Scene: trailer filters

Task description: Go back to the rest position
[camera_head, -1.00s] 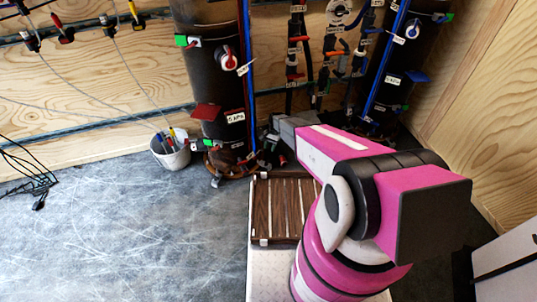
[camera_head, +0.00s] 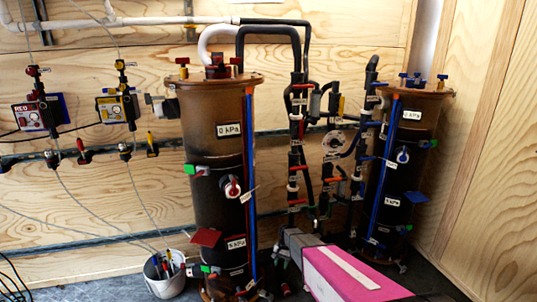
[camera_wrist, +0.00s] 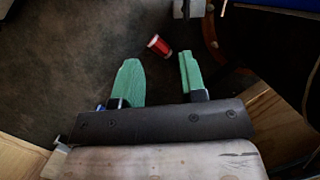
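My gripper (camera_wrist: 158,82) shows in the wrist view with its two green fingers apart and nothing between them. Its fingers point over the dark floor. In the head view my pink and grey arm reaches in from the bottom right, in front of the pipes between the two filter columns; the fingers are hidden there. The left filter column (camera_head: 215,130) is tall and brown, with red handles on top. The right filter column (camera_head: 402,150) has blue handles on top.
A red cylinder-shaped object (camera_wrist: 158,45) lies on the floor beyond my fingertips. Dark pipes with valves (camera_head: 297,150) run between the columns. Two pumps (camera_head: 117,107) hang on the wooden wall.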

